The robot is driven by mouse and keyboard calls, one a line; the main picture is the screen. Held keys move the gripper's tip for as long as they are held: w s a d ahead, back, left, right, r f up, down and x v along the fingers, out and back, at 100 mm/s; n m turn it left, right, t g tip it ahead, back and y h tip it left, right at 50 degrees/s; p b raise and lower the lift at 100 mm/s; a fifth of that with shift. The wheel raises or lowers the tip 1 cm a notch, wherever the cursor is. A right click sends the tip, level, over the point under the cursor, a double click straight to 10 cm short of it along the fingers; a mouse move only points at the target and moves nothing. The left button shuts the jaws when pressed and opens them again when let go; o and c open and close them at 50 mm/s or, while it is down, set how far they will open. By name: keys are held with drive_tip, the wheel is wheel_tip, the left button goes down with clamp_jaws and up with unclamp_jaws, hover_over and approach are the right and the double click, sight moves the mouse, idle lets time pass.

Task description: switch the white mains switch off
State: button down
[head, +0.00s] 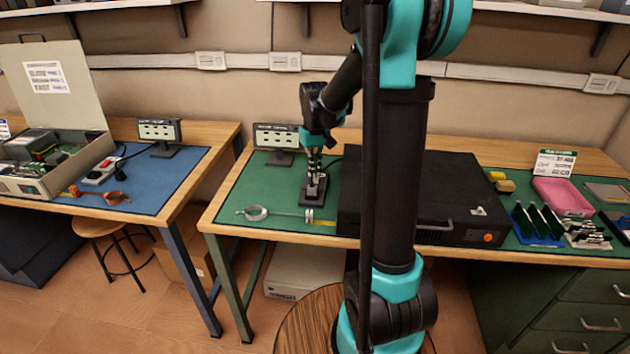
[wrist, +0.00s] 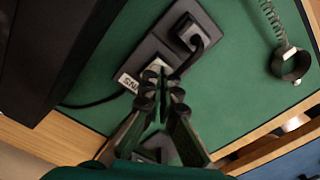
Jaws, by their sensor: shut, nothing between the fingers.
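A dark socket block (head: 313,192) lies on the green mat beside the black case, and it also shows in the wrist view (wrist: 152,48). In the wrist view a black plug with a cable (wrist: 190,33) sits in one end of the block. The white mains switch (wrist: 158,66) is partly covered by my fingertips, beside a white label (wrist: 128,84). My gripper (wrist: 163,84) is shut and empty, pointing down with its tips at or just over the switch. I cannot tell whether they touch it or which way it is tipped. In the head view my gripper (head: 315,168) stands above the block.
A large black case (head: 440,195) stands close to the right of the block. A wrist strap (head: 255,213) with a coiled cord lies in front on the mat (head: 232,200). A small display (head: 277,137) stands behind. Open mat lies to the left.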

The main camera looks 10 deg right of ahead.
sight(315, 182)
drive_tip(key=shift+f, duration=1.05)
idle(0.8)
drive_tip(key=shift+r, duration=3.55)
